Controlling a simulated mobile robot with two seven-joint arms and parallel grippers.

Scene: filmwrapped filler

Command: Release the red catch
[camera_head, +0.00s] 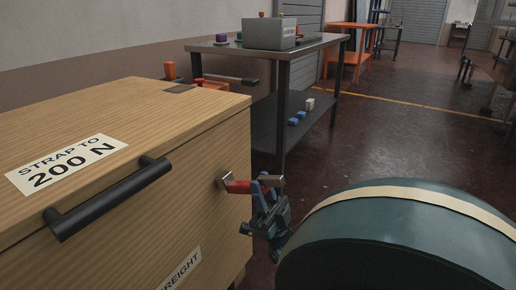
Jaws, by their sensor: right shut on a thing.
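The red catch (238,186) sticks out from the right-hand face of a wooden crate (150,225), near its edge. It has a silvery metal end against the wood, and a red lever. My right gripper (262,187) is at the outer end of the red lever, its dark teal fingers shut on it. The fingers partly cover the lever, so its outer end is hard to make out. My left gripper is not in view.
The crate has a black bar handle (108,198) and a label (67,164) reading "STRAP TO 200 N". An orange block (169,70) is at the crate's far edge. A metal workbench (284,95) stands behind. Open floor (400,140) lies at the back right.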

